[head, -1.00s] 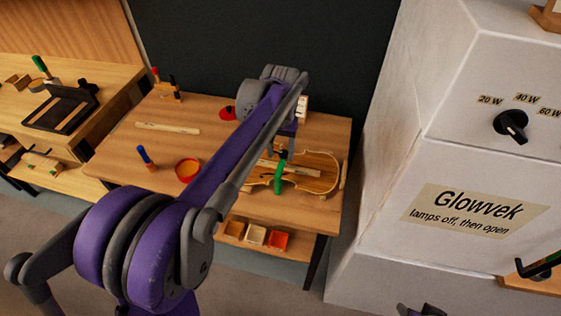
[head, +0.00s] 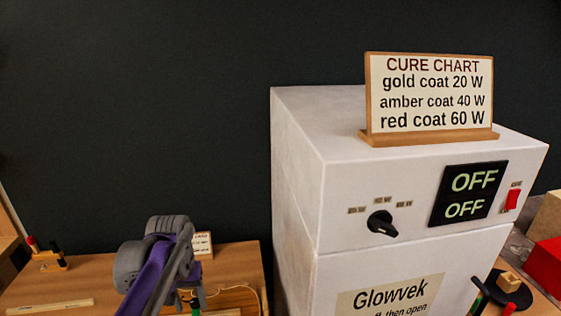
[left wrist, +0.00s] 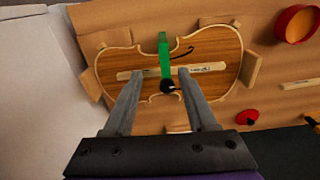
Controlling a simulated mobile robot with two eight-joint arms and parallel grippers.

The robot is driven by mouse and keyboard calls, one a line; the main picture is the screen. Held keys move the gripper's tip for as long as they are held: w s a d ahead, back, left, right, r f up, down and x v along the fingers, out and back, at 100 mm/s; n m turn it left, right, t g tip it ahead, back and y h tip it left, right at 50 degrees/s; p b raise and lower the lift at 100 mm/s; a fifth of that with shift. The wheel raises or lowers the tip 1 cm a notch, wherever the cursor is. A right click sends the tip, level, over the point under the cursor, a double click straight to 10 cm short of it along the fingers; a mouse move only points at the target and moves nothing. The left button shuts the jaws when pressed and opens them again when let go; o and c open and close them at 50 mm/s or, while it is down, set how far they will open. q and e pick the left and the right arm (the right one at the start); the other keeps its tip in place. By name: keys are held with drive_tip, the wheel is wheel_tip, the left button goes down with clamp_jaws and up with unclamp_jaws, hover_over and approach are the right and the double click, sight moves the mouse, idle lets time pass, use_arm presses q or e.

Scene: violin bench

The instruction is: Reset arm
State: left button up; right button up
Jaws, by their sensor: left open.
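My left arm (head: 160,265) shows at the lower left of the head view, reaching over the wooden bench. In the left wrist view my left gripper (left wrist: 160,74) is open, its two fingers apart over a violin body (left wrist: 215,58). A pale wooden strip (left wrist: 205,69) lies along the violin, and a green clamp (left wrist: 164,52) with a black knob (left wrist: 168,87) crosses it between the fingers. The fingers look empty; whether they touch the violin I cannot tell. My right gripper is not in view.
A white Glowvek cabinet (head: 297,180) stands right of the bench (head: 235,262), with a dial (head: 381,222), a display reading OFF twice (head: 468,194) and a red switch (head: 512,200). A cure chart (head: 430,92) stands on top. A red ring-shaped dish (left wrist: 278,22) lies near the violin.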

use_arm(q)
drive_tip(key=s+d+f+m+t+p, duration=0.1)
drive_tip(key=s+d+f+t, duration=0.1)
drive_tip(key=s, duration=0.7)
drive_tip(key=s+d+f+m+t+p, duration=0.1)
drive_tip(key=s+d+f, duration=0.3)
drive_tip(key=s, duration=0.6)
drive_tip(key=shift+d+t+p, duration=0.35)
drive_tip(key=shift+d+t, duration=0.1)
drive_tip(key=shift+t, duration=0.45)
drive_tip(key=shift+f, duration=0.1)
idle(1.3)
